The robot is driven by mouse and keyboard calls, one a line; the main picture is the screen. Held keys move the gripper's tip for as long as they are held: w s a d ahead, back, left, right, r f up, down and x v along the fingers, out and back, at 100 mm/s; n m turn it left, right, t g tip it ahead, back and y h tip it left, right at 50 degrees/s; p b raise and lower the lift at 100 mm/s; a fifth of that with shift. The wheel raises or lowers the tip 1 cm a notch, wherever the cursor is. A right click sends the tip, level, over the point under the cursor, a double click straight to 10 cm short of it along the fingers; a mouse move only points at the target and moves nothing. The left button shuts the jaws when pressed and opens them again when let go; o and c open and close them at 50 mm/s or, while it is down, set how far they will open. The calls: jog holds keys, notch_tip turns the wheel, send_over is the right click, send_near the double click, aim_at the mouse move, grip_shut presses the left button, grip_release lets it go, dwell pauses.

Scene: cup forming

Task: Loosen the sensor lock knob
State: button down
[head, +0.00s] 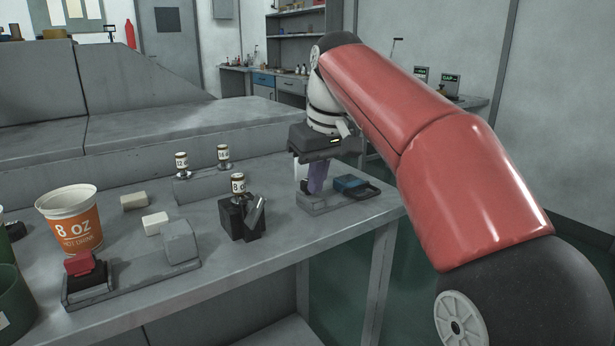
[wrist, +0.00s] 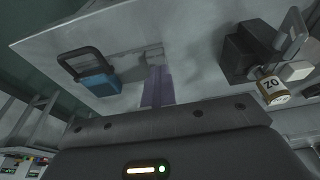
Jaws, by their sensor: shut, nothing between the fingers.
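My gripper (head: 316,188) points down over the grey base plate (head: 320,207) near the right end of the table in the head view. Its purple fingers are together and hold nothing. A blue block (head: 350,183) with a black loop lies on the right part of that plate, just right of the fingers. In the wrist view the fingers (wrist: 157,88) come down beside the blue block (wrist: 97,84), with a clear gap between them. I cannot make out the sensor lock knob for certain; the fingers hide part of the plate.
A black block (head: 241,218) with a tilted grey lever and a bottle marked 8 stands left of my gripper. Further left are an orange 8 oz cup (head: 70,222), a grey fixture with a red top (head: 80,264) and pale blocks. The table's right edge is close.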

jog(key=shift+w+d, duration=0.45)
jog(key=shift+d, duration=0.05)
jog(key=shift+w, duration=0.1)
jog(key=shift+d, duration=0.2)
jog(key=shift+s+d, duration=0.15)
jog(key=shift+s, duration=0.1)
notch_tip(320, 180, up, 6)
dwell(0.7)
